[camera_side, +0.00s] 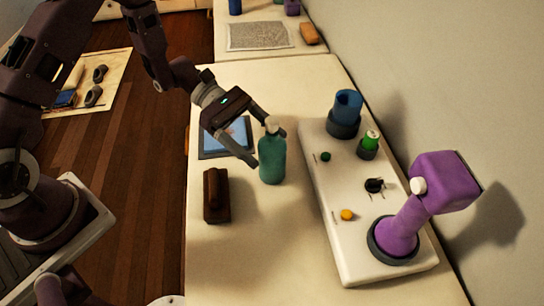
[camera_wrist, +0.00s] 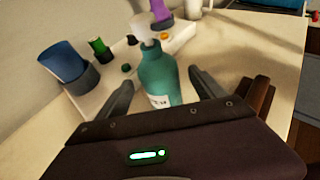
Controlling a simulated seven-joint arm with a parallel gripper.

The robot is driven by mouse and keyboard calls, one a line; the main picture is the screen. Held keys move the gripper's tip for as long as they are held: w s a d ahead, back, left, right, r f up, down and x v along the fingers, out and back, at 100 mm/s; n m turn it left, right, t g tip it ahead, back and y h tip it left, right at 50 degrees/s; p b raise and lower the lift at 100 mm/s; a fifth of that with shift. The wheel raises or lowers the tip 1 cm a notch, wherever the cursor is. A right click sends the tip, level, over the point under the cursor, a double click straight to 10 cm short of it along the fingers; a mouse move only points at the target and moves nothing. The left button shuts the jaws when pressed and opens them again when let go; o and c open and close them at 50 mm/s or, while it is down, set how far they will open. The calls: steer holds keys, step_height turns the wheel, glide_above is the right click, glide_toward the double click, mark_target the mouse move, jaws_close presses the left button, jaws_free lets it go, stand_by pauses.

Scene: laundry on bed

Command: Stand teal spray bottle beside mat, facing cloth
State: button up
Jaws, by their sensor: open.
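The teal spray bottle (camera_side: 272,160) stands upright on the cream surface, between the dark mat and the white panel. Its pale nozzle top shows above the teal body. In the wrist view the bottle (camera_wrist: 160,75) stands between my fingers, with a white label low on its near side. My gripper (camera_side: 262,148) is open around the bottle, one finger on each side, with gaps visible in the wrist view. The mat (camera_side: 207,153) lies left of the bottle, with a blue cloth (camera_side: 238,137) on it, partly hidden by my gripper.
A brown block-like brush (camera_side: 216,196) lies left of the bottle. The white panel (camera_side: 350,268) at right carries a blue cup (camera_side: 347,106), a green-topped item (camera_side: 369,142), knobs and a purple lamp-like device (camera_side: 440,185). The front surface is clear.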

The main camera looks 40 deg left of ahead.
mark_target(283, 163)
steer(key=x, duration=0.6)
steer(key=shift+f, duration=0.2)
steer(key=c, duration=1.7)
steer(key=r, duration=0.9)
steer(key=shift+w+a+r, duration=0.1)
steer(key=shift+a+r, duration=0.1)
steer(key=shift+r, duration=0.05)
steer(key=a+n+t+y, duration=0.1)
steer(key=a+n+t, duration=0.1)
steer(key=a, duration=0.5)
steer(key=w+a+n+t+y, duration=0.1)
steer(key=a+n+t, duration=0.2)
steer(key=a, duration=0.4)
steer(key=a+f+n+t, duration=0.1)
steer(key=a+n+t, duration=0.1)
steer(key=a, duration=0.5)
steer(key=shift+w+a+n+t+y, duration=0.15)
steer(key=shift+a+n+t+y, duration=0.2)
steer(key=shift+t, duration=0.45)
